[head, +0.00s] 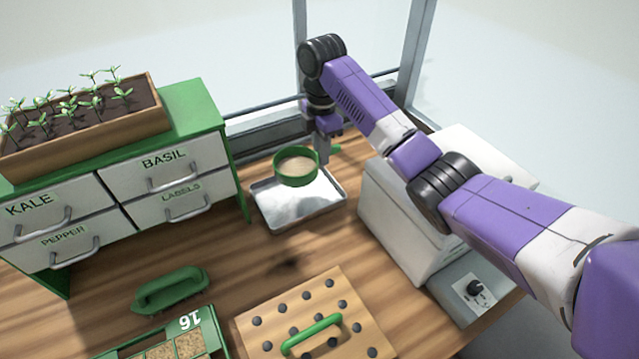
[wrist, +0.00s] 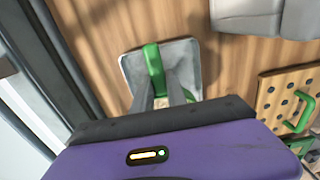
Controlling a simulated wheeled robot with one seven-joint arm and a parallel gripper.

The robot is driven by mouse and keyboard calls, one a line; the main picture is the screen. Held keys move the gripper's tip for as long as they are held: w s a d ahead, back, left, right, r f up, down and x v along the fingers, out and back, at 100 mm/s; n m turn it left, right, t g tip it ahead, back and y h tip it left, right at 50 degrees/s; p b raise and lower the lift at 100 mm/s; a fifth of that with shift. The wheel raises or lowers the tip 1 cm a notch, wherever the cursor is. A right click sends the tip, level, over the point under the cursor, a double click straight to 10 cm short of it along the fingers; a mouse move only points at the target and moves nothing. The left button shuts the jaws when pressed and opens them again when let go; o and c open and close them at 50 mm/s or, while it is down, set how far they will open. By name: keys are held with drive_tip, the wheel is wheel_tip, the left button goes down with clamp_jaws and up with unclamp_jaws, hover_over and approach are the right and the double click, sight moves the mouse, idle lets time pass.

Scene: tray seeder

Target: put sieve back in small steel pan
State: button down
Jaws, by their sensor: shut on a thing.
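The sieve (head: 297,178) is a round green ring with a tan mesh. In the head view it overlaps the back part of the small steel pan (head: 270,222), looking level; whether it touches the pan I cannot tell. My gripper (head: 323,158) points down at the sieve's right side and is shut on its green handle (head: 335,149). In the wrist view the handle (wrist: 153,68) shows by the finger ends of my gripper (wrist: 161,95), with the pan (wrist: 192,62) behind it. The sieve's ring is mostly hidden there by my gripper.
A white machine (head: 400,215) stands close right of the pan. A green drawer cabinet (head: 190,115) with a seedling box (head: 85,145) is at left. A pegged wooden board (head: 270,325), green handled tool (head: 172,290) and seed tray (head: 205,325) lie in front. Bare table separates them from the pan.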

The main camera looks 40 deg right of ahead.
sight(321, 188)
wheel_tip(321, 188, down, 9)
drive_tip(key=shift+s+f+p, duration=0.1)
drive_tip(key=shift+p, duration=0.45)
drive_tip(key=c, duration=1.3)
unclamp_jaws()
wheel_tip(321, 188, up, 12)
drive_tip(key=shift+r+b, duration=0.1)
drive_tip(key=shift+b, duration=0.25)
